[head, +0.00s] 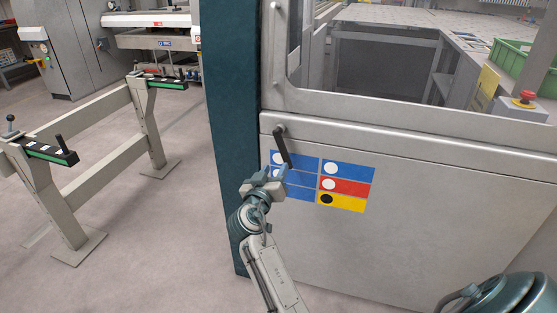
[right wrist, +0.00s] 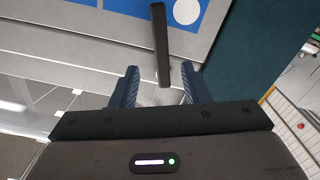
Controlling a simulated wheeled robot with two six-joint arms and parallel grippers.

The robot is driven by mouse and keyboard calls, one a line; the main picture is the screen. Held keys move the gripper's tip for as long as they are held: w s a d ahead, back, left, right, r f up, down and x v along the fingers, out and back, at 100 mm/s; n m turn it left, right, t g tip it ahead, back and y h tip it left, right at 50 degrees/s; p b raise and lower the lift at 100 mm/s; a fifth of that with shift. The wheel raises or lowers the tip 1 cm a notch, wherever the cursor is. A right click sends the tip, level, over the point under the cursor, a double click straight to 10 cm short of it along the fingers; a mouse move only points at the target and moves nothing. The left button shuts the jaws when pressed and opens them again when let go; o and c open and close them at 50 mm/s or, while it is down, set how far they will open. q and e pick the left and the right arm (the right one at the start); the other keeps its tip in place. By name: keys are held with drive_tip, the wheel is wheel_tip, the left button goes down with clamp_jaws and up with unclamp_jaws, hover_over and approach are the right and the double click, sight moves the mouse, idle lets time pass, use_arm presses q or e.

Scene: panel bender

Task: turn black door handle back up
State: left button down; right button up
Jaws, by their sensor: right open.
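The black door handle (head: 284,147) is on the grey door panel (head: 420,215), below the window. It hangs from its pivot at the top and points down, tilted slightly right. My right gripper (head: 276,177) is open and empty, just below and left of the handle's lower end in the head view. In the right wrist view, the handle (right wrist: 160,40) stands nearly upright in the picture, with one end between the two open fingers (right wrist: 160,78). Gaps show on both sides, and I cannot tell the depth between them. My left gripper is out of view.
Blue, red and yellow labels (head: 345,187) are on the panel behind the gripper. A dark teal pillar (head: 232,110) stands left of the door. A red emergency button (head: 524,98) and green crate (head: 510,60) are at upper right. Open floor lies left, with a beige stand (head: 95,110).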

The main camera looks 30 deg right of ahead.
sight(283, 154)
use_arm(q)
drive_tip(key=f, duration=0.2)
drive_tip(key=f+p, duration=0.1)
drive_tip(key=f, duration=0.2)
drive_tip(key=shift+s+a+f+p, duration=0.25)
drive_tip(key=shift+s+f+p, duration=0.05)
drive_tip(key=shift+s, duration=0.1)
use_arm(e)
drive_tip(key=x, duration=1)
drive_tip(key=shift+w+f, duration=0.15)
clamp_jaws()
